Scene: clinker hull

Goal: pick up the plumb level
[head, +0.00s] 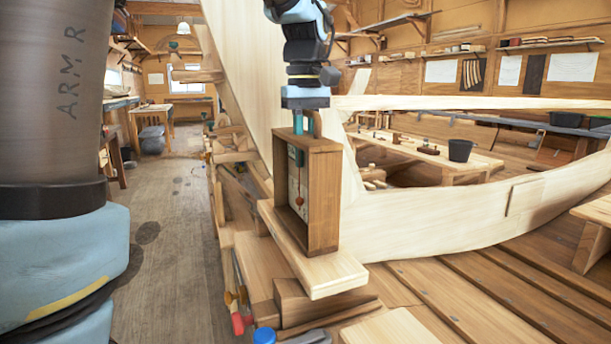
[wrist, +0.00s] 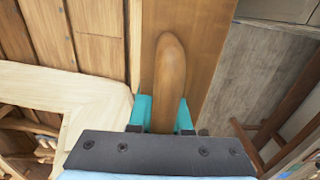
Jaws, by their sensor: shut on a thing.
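The plumb level shows in the head view as an upright brown wooden box frame (head: 325,205). A pale face with a small orange-red bob shows inside its open front. It stands on a pale plank (head: 325,275), and I see no clear gap under it. My gripper (head: 303,140) comes down from above, with its teal fingers at the top of the frame. In the wrist view, my gripper (wrist: 166,115) is shut on a rounded brown wooden piece (wrist: 170,75), seemingly part of the plumb level. The fingertips are partly hidden there.
The pale hull planking (head: 440,225) curves close on the right, and a tall pale timber (head: 255,70) rises just behind. A bench with a black bucket (head: 460,150) stands farther back. Hand tools (head: 240,310) lie below the plank. The floor (head: 165,240) at left is clear.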

